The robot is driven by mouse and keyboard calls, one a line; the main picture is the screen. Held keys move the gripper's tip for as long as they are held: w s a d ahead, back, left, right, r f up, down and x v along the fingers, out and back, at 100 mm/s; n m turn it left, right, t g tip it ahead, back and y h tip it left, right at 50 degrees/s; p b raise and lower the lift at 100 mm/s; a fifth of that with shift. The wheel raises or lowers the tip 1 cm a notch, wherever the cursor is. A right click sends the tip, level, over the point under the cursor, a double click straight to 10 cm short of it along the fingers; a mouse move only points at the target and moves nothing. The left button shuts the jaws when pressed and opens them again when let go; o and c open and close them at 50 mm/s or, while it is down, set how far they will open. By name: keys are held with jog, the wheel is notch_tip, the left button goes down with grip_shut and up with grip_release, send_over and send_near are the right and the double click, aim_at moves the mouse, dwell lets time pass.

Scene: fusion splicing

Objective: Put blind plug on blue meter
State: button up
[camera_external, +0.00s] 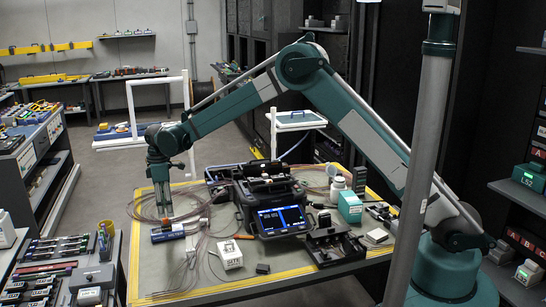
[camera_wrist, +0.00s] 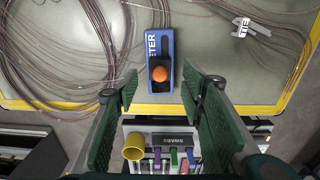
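The blue meter (camera_external: 166,236) lies near the left edge of the work table. In the wrist view the blue meter (camera_wrist: 152,42) shows white lettering and a dark strip. A round orange piece (camera_wrist: 159,74) sits at its near end; it may be the blind plug, but I cannot tell for sure. My gripper (camera_external: 162,209) points down right above the meter. In the wrist view my gripper (camera_wrist: 160,90) is open, its green fingers on either side of the orange piece with a gap at each side. Whether the orange piece touches the meter is unclear.
Thin fibre coils (camera_wrist: 60,50) lie left of the meter. A white box (camera_external: 229,255), a black splicer with a lit screen (camera_external: 282,219) and a black open case (camera_external: 335,246) stand to the right. A side bench holds a yellow cup (camera_wrist: 133,147) beyond the yellow table edge.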

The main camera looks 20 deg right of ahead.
aim_at(167, 218)
jog(key=shift+r, duration=2.45)
jog(key=shift+d, duration=0.1)
